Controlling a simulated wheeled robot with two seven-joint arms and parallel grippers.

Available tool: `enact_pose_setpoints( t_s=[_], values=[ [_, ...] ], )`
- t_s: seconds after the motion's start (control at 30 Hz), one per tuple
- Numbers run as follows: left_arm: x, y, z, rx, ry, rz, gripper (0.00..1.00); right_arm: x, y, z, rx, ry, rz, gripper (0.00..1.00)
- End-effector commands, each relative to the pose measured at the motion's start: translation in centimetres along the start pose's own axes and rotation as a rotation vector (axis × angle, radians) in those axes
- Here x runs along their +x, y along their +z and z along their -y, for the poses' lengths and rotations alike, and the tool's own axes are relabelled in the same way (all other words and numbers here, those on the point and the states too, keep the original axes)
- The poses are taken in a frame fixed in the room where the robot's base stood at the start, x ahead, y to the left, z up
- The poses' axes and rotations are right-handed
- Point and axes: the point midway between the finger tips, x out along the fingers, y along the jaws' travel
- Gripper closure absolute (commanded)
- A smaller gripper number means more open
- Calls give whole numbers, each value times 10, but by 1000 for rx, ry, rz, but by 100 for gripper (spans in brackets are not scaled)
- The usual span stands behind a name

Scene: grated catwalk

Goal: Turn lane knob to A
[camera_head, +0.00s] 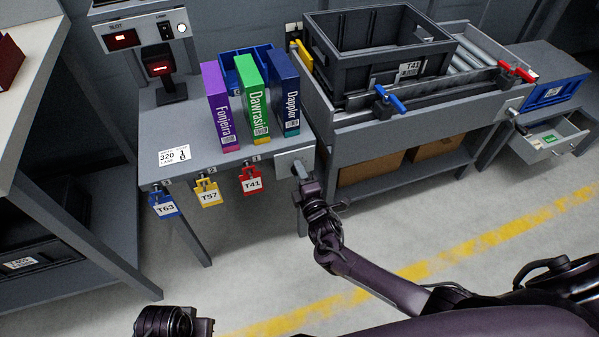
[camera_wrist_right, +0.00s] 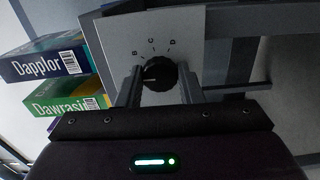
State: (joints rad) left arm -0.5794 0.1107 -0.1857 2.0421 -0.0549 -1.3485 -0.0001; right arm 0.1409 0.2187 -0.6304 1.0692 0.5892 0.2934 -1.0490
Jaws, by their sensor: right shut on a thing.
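The lane knob (camera_wrist_right: 160,74) is round and black on a pale plate (camera_wrist_right: 190,30) in the right wrist view. Small marks around its upper side seem to read B, C and D; I cannot make out an A. A pale pointer line on the knob seems to point left. My right gripper (camera_wrist_right: 160,88) has one finger on each side of the knob and is shut on it. In the head view the right gripper (camera_head: 302,178) is at the plate (camera_head: 290,160) on the table's right front corner and hides the knob. My left gripper (camera_head: 175,323) shows only partly at the bottom edge.
Fonjeira (camera_head: 218,108), Dawrasin (camera_head: 252,100) and Dapplor (camera_head: 284,95) boxes stand on the grey table (camera_head: 185,125). Tags T63 (camera_head: 163,205), T57 (camera_head: 209,195) and T41 (camera_head: 251,183) hang along its front. A black crate (camera_head: 350,65) sits on the conveyor at right. The floor in front is clear.

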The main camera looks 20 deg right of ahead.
Motion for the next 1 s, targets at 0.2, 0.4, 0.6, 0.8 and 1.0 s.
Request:
enact_pose_setpoints(
  t_s=[0.2, 0.4, 0.6, 0.8, 1.0],
  values=[
    [4, 0, 0, -2, 0, -3, 100, 0, -1, 0, -36, -1, -2, 89],
    [6, 1, 0, -2, 0, -1, 100, 0, -1, 1, -41, -2, -2, 89],
    [6, 1, 0, -3, 0, -1, 100, 0, -1, 1, -41, -2, -1, 89],
    [5, 0, 0, -3, 0, -1, 100, 0, -1, 1, -40, -1, -1, 45],
    [5, 0, 0, -3, 0, -2, 100, 0, 0, 0, -39, -1, 0, 45]
  ],
)
